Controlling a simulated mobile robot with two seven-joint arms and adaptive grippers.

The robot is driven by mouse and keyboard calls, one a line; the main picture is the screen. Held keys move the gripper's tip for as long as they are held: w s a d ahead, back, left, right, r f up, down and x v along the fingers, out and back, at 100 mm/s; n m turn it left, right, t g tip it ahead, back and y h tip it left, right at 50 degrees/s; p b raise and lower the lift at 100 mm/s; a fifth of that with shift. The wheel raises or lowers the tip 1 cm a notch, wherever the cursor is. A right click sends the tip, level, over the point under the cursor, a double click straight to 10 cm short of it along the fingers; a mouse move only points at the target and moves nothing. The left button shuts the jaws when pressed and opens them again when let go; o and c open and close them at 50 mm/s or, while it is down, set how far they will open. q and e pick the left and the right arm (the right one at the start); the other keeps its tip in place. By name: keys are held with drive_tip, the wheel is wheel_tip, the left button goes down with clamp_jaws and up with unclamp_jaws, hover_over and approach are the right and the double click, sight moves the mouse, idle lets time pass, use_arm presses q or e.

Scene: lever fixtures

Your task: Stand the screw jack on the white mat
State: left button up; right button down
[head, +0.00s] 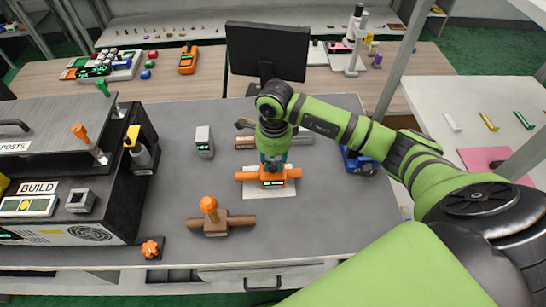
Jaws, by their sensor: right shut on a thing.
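The white mat (284,192) lies on the grey bench near its middle. An orange body with a horizontal bar (248,176), which I take to be the screw jack, is over the mat, upright, with its bar running left to right. My right gripper (272,163) points straight down from above and is shut on the top of this orange body, hiding its upper part. I cannot tell whether its base touches the mat. My left gripper is out of view.
A brown fixture with an orange knob (215,222) stands front left of the mat. A grey box (204,142) is behind left, a blue device (357,162) to the right. A black machine (75,232) fills the left. The bench's front right is clear.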

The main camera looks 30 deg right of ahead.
drive_tip(key=shift+f, duration=0.15)
drive_tip(key=c, duration=1)
unclamp_jaws()
drive_tip(key=shift+o, duration=0.2)
drive_tip(key=shift+r, duration=0.55)
wheel_tip(320, 180, up, 11)
drive_tip(key=b, duration=0.4)
drive_tip(key=shift+r, duration=0.15)
